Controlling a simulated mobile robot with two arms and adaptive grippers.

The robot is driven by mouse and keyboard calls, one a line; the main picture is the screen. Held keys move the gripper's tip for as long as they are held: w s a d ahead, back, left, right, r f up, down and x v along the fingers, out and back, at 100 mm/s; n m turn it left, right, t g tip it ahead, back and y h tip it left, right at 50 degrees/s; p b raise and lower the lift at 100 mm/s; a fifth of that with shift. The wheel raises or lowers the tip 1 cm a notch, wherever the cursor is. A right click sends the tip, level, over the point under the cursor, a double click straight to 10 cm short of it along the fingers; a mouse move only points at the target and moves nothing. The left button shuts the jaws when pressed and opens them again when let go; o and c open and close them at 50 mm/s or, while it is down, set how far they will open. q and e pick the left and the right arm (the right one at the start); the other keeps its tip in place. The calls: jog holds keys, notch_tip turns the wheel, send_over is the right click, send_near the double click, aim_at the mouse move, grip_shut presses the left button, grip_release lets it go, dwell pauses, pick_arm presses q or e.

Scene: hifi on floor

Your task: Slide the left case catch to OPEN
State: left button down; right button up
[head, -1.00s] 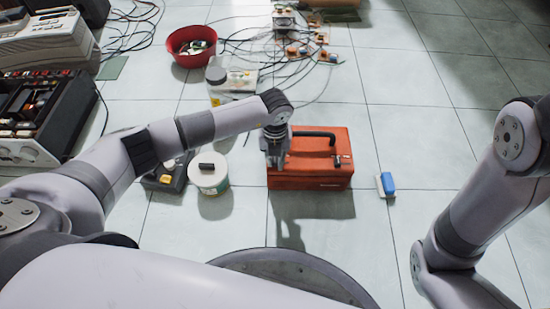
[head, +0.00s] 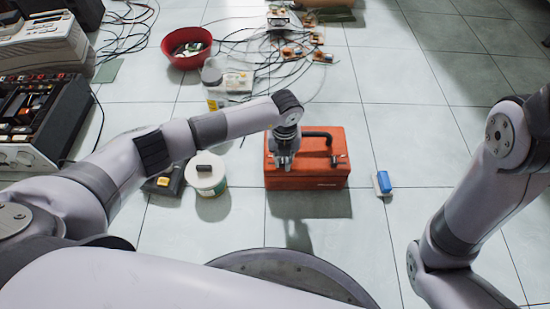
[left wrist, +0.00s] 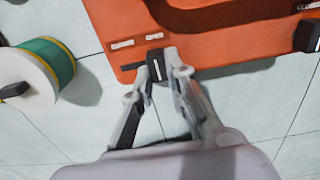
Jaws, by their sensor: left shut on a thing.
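The orange-red case (head: 320,176) lies on the floor with its dark carry handle on top. My left gripper (head: 284,161) reaches down at its front left part. In the left wrist view the gripper (left wrist: 161,66) is shut on the left case catch (left wrist: 155,62), a small black slider with a white line, near the edge of the case. My right gripper is out of view.
A blue and white block (head: 383,182) lies to the right. A red bowl (head: 187,47) and tangled cables lie behind. Open tiles lie in front and to the right.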

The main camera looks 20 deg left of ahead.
aim_at(284, 162)
pick_arm(q)
jog(key=shift+w+d, duration=0.1)
jog(key=shift+d, duration=0.1)
jog(key=c, duration=1.6)
grip_release()
jog(key=shift+o, duration=0.2)
jog(key=shift+r, duration=0.1)
notch_tip(284, 162, up, 12)
